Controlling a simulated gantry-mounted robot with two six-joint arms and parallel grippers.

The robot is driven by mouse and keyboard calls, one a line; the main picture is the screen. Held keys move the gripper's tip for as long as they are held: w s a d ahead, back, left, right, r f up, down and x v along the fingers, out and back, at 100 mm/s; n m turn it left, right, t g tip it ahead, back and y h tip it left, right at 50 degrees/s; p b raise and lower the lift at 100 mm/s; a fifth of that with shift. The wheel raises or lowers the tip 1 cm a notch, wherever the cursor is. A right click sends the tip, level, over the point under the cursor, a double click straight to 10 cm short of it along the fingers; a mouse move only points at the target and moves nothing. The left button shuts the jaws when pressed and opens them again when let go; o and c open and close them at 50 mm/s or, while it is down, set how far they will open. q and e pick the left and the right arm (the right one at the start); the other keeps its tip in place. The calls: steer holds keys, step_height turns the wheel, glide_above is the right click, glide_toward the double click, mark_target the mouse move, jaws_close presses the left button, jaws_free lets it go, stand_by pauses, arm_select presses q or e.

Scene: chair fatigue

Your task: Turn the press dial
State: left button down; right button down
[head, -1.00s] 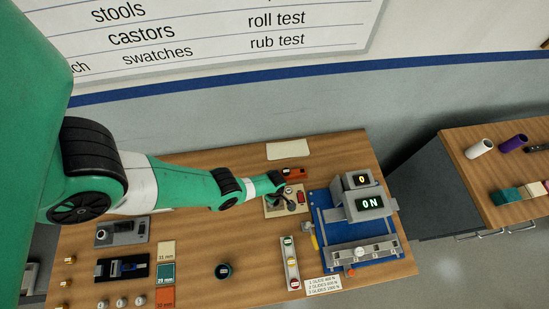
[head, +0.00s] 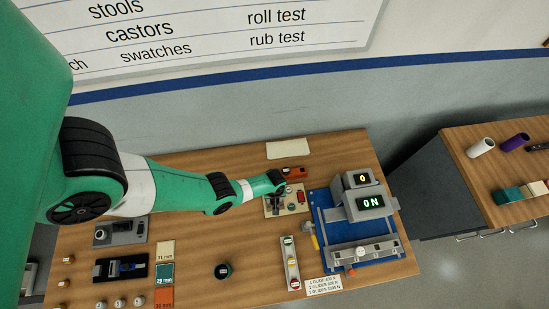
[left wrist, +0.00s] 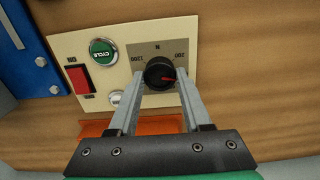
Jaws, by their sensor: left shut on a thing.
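The press dial (left wrist: 160,73) is a black knob with a red pointer line on a grey scale plate marked N, 200 and 1200. My left gripper (left wrist: 158,84) is shut on the dial, one finger on each side. In the head view my left gripper (head: 278,190) is over the cream control panel (head: 299,196), and the arm hides the dial there. The press (head: 362,198) stands on a blue base to the right, its displays reading 0 and 0N. My right gripper does not show.
The panel also carries a green CYCLE button (left wrist: 103,52) and a red ON switch (left wrist: 79,79). An orange object (left wrist: 95,128) lies close by the panel. A bar with coloured vials (head: 290,262) and a dark round piece (head: 222,271) lie nearer the front edge.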

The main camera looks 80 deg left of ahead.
arm_select(q)
steer(key=m, duration=0.3)
steer(key=shift+m, duration=0.3)
steer(key=m, duration=0.3)
steer(key=shift+m, duration=0.3)
steer(key=m, duration=0.3)
steer(key=shift+m, duration=0.4)
steer(key=m, duration=1.1)
steer(key=shift+m, duration=0.4)
steer(key=m, duration=0.3)
steer(key=shift+m, duration=2.2)
